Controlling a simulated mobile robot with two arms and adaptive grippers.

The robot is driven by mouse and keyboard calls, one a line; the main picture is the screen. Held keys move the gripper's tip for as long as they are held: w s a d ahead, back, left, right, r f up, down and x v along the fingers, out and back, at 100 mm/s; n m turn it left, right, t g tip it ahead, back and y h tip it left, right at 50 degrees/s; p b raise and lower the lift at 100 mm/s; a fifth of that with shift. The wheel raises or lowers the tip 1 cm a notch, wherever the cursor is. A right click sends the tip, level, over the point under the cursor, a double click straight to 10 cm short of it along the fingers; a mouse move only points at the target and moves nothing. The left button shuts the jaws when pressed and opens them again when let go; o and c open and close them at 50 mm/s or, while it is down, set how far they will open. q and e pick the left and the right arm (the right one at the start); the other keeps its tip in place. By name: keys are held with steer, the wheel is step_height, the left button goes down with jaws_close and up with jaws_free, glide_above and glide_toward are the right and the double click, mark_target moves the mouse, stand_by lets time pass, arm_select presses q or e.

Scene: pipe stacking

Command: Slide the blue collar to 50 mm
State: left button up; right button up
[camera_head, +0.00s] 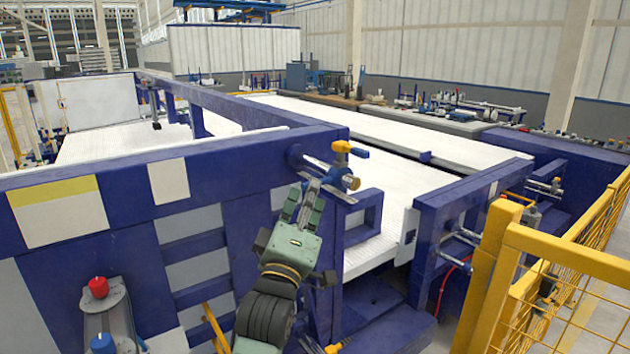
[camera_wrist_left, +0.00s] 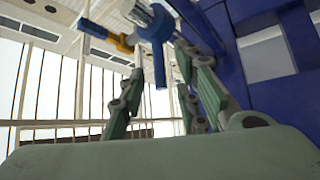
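The blue collar (camera_head: 334,178) sits around a short metal rod that sticks out of the blue frame in the head view. In the left wrist view the blue collar (camera_wrist_left: 155,24) is a ring at the top, with a blue lever hanging from it. My left gripper (camera_head: 304,192) is just below and left of the rod, fingers pointing up towards it. In the left wrist view my left gripper (camera_wrist_left: 160,70) has its fingers apart. The collar looks beyond the fingertips; contact cannot be told. My right gripper is not in view.
A yellow fitting with a blue end (camera_head: 350,150) stands above the rod. The blue frame (camera_head: 225,165) is close to my left arm. A yellow fence (camera_head: 560,260) stands at the right. A panel with red and blue buttons (camera_head: 100,315) is at lower left.

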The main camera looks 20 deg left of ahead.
mark_target(325, 179)
arm_select(q)
steer(key=shift+p+x, duration=0.45)
steer(key=shift+x, duration=1.5)
jaws_close()
